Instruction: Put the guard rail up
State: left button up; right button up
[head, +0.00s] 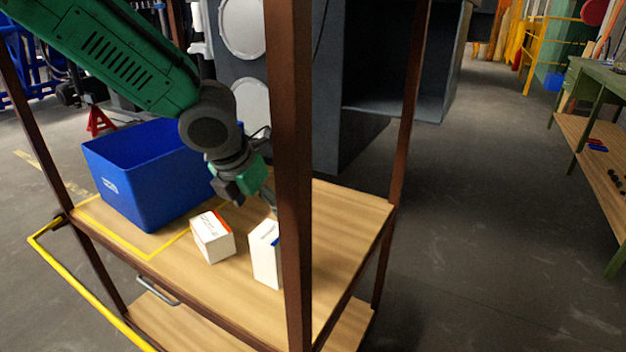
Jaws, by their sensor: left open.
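The yellow guard rail (88,294) shows at the lower left. It hangs low on the near side of the wooden cart, joined near the left post and sloping down to the right out of the picture. My left gripper (266,191) is above the cart's top shelf (345,222), well away from the rail. It is open and holds nothing that I can see; its fingers are partly hidden by the brown front post (291,150). My right gripper is not in view.
A blue bin (150,185) stands on the shelf's left, beside yellow tape lines. A white box with an orange top (213,238) and a white upright box (265,255) stand below my gripper. Brown posts bound the cart. Open floor (480,220) lies to the right.

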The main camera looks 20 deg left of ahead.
aim_at(145, 346)
jog(key=k, duration=1)
